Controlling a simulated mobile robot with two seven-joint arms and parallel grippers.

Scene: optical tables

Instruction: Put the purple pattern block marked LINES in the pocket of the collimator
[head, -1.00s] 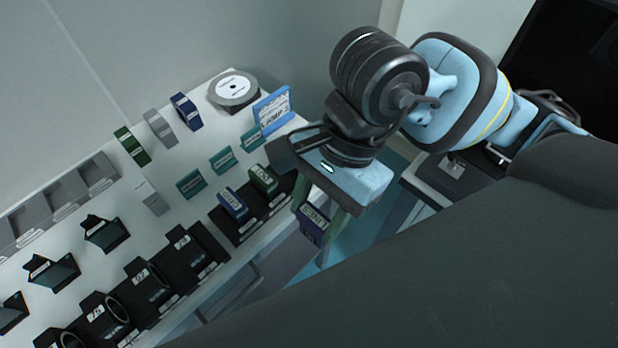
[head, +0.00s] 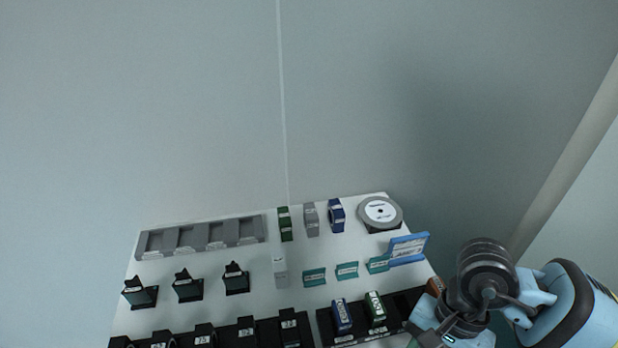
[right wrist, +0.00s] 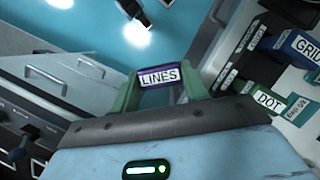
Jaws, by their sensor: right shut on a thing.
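The purple pattern block marked LINES (right wrist: 160,78) shows in the right wrist view with its white label facing the camera. My right gripper (right wrist: 161,86) is shut on it, with one green finger on each side. The block is held off the table, in the air. In the head view my right wrist is at the lower right corner, and the block is not visible there. My left gripper is not in view. I cannot make out the collimator or its pocket in either view.
A white table (head: 256,262) carries several black mounts, teal plates, a grey tray (head: 200,237) and a round grey disc (head: 379,212). The blue GRID block (right wrist: 300,46) and green DOT block (right wrist: 266,98) stand in a dark rack. A plain wall rises behind.

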